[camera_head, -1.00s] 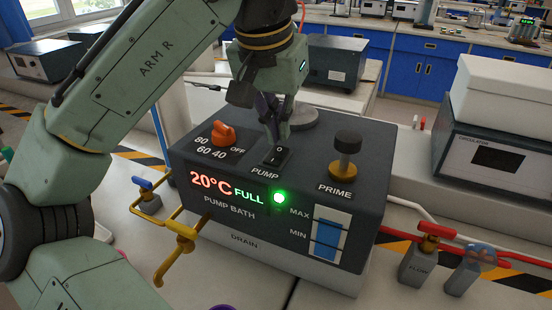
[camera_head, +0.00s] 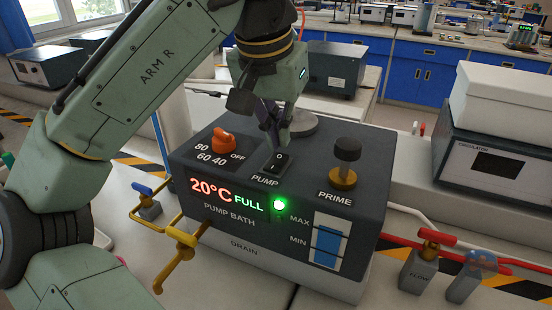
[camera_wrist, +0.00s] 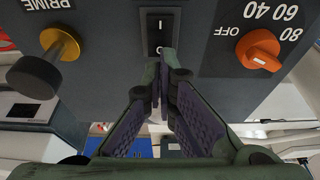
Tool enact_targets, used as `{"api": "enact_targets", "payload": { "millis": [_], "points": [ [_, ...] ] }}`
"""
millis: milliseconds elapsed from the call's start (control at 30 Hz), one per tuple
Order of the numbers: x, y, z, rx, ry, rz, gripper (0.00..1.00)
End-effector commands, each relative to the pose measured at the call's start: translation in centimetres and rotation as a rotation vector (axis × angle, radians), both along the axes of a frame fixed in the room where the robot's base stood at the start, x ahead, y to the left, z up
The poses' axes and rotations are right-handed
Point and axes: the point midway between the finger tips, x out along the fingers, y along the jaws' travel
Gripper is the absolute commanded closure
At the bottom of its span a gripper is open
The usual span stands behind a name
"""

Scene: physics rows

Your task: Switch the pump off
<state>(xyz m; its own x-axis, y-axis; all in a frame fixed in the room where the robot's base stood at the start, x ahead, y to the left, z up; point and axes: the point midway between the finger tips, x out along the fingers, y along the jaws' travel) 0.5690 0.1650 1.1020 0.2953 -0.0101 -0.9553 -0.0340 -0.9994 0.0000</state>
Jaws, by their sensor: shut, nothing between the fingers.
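The pump switch (camera_head: 277,162) is a black rocker on the top of the dark grey pump bath (camera_head: 330,195), just behind the word PUMP. In the wrist view, the switch (camera_wrist: 160,27) lies ahead of the fingertips, with a white line mark on its upper part. My gripper (camera_head: 274,146) is shut and empty, its fingers pointing down at the back end of the switch. In the wrist view, the gripper tips (camera_wrist: 160,72) overlap the switch's lower end; I cannot tell whether they touch it. The green lamp (camera_head: 279,204) is lit, and the display (camera_head: 227,195) reads 20°C FULL.
An orange temperature knob (camera_head: 222,140) stands left of the switch and a black-topped PRIME plunger (camera_head: 346,160) stands right. Yellow pipework (camera_head: 180,240) with a blue-handled valve (camera_head: 147,190) is at the front left.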

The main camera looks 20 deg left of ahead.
Motion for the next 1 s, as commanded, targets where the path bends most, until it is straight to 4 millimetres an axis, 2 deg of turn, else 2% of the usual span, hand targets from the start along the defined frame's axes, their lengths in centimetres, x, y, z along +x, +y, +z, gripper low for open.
{"api": "enact_targets", "payload": {
  "millis": [1000],
  "points": [
    [0.0, 0.0, -1.0, 0.0, 0.0, 0.0, 1.0]
  ]
}}
